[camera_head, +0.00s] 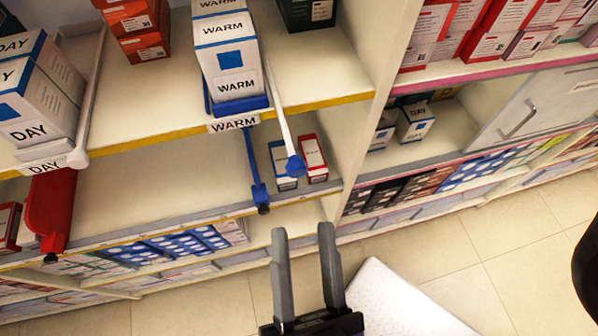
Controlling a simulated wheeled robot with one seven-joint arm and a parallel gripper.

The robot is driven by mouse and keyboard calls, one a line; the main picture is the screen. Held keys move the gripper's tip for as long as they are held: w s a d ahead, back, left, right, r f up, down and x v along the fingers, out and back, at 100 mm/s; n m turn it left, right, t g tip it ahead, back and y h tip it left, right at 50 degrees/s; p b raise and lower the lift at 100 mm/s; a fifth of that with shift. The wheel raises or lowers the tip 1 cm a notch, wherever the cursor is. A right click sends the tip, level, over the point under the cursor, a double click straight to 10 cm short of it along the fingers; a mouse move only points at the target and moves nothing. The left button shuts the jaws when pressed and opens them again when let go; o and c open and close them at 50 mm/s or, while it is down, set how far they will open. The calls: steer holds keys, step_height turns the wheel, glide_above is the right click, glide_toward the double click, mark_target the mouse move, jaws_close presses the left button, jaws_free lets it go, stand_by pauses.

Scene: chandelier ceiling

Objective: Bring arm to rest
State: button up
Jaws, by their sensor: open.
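My gripper (304,240) shows at the bottom middle of the head view. Its two grey fingers point up in the picture and stand apart, with nothing between them. It is in front of the lower shelves, over the floor as seen here. The rest of my arm is out of view.
Shelves (150,115) with WARM boxes (224,50) and DAY boxes (40,95) fill the left and back. A cabinet door (530,108) with a handle is at right. A white dotted object (395,305) stands beside my gripper.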

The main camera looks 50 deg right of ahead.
stand_by(0.3)
steer(key=w+f+n+t+y, duration=0.45)
steer(key=n+y, duration=0.35)
steer(key=y, duration=0.5)
steer(key=s+d+f+n+g+y, duration=0.2)
steer(key=s+d+f+n+g, duration=0.3)
steer(key=s+d+f, duration=0.3)
steer(key=shift+s+d+f+n+y, duration=0.15)
steer(key=shift+d+n+y, duration=0.2)
steer(key=shift+d, duration=0.25)
